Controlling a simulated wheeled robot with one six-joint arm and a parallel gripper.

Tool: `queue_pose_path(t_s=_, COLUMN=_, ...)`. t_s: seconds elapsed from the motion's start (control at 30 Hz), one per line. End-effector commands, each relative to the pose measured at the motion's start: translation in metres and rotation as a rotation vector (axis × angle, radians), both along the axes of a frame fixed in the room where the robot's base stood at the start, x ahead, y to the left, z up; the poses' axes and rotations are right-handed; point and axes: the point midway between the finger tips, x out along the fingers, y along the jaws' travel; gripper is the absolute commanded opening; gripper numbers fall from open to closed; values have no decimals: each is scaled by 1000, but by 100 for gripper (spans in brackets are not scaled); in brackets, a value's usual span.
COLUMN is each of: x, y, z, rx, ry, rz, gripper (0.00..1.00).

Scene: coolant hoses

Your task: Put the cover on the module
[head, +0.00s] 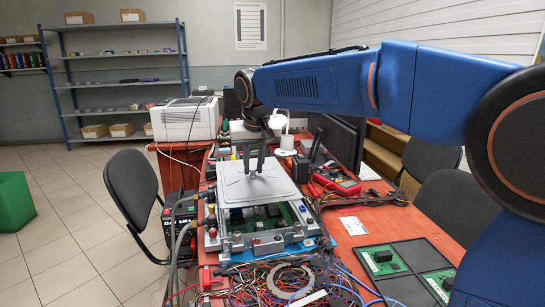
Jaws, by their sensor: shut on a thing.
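The cover (235,190) is a flat light-grey plate in the middle of the head view. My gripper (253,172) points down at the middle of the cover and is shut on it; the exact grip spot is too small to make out. The module (262,240) is an open grey metal frame with green circuit boards inside, on the red table. The cover is over the back part of the module, roughly level. The module's front part with its boards shows uncovered below the cover's front edge. The cover hides the module's back part, and I cannot tell how large the gap is.
Tangled wires (300,280) and a grey ring lie in front of the module. Cables and connectors crowd its left side. A red multimeter (335,181) is to the right, and a dark mat (405,268) with green boards at front right. A white printer (185,119) stands behind.

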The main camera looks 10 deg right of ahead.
Motion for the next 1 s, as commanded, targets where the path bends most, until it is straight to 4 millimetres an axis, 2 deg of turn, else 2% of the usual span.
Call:
queue_pose_path(t_s=0.27, x=0, y=0, z=-5, rx=0, ry=0, rz=0, gripper=0)
queue_pose_path(t_s=0.73, x=0, y=0, z=-37, rx=0, ry=0, rz=1, gripper=0)
queue_pose_path(t_s=1.0, x=0, y=0, z=-45, rx=0, ry=-1, rz=0, gripper=0)
